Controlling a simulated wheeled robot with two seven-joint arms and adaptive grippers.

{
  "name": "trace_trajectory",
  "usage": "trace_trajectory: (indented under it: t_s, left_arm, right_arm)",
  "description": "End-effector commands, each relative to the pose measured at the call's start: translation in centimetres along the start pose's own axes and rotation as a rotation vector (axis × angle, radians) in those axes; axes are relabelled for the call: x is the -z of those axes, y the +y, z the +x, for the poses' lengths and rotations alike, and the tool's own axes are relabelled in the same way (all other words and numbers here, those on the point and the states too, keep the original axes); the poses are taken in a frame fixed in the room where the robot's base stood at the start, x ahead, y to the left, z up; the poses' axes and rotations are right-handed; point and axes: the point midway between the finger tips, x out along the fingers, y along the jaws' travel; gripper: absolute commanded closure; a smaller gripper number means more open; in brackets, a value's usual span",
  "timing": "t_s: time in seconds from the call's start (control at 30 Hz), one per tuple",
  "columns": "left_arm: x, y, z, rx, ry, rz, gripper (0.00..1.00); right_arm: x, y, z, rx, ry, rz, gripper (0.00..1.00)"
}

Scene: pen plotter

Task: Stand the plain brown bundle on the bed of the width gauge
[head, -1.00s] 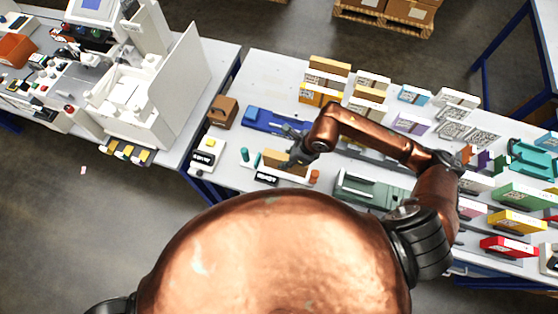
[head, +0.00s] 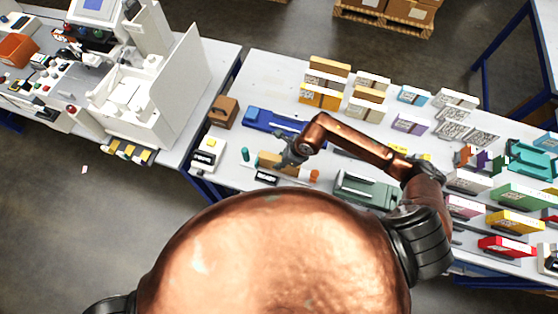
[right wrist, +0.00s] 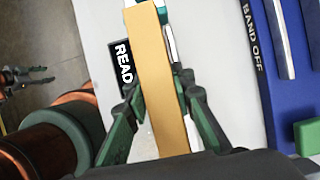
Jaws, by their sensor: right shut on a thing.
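The plain brown bundle (head: 266,159) is a tan upright block between the fingers of my right gripper (head: 284,160). In the right wrist view the bundle (right wrist: 158,85) runs up the middle, with a green and black finger of the right gripper (right wrist: 160,98) on each side, shut on it. The width gauge (head: 265,177) has a black display reading READ, and the bundle is over or on its pale bed behind that display. I cannot tell whether the bundle's foot touches the bed. My left gripper (right wrist: 30,77) shows small at the left, fingers apart and empty.
A blue device (head: 275,120) marked BAND OFF lies behind the gauge. A grey-green device (head: 365,188) sits further right. Several coloured packs fill the table's right side.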

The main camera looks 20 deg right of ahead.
Motion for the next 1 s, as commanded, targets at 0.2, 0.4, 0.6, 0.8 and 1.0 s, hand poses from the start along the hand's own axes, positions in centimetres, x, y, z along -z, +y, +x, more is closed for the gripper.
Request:
trace_trajectory:
  t_s: [0.2, 0.4, 0.6, 0.8, 1.0]
  left_arm:
    - [0.0, 0.0, 0.1, 0.0, 0.0, 0.0, 0.6]
    - [0.0, 0.0, 0.1, 0.0, 0.0, -0.001, 0.6]
    - [0.0, 0.0, -0.1, 0.0, -0.001, -0.001, 0.6]
    - [-0.1, 0.0, 0.3, 0.0, -0.002, -0.001, 0.6]
    - [-0.2, 0.0, 0.7, 0.0, -0.003, -0.001, 0.6]
  right_arm:
    - [0.0, 0.0, 0.0, 0.0, 0.0, 0.0, 0.64]
    - [0.0, 0.0, 0.0, 0.0, 0.0, 0.0, 0.6]
    - [0.0, 0.0, -0.3, 0.001, 0.0, 0.0, 0.6]
    - [0.0, -0.1, -3.2, 0.003, 0.0, -0.003, 0.6]
    - [0.0, -0.1, -7.5, 0.003, 0.001, -0.003, 0.6]
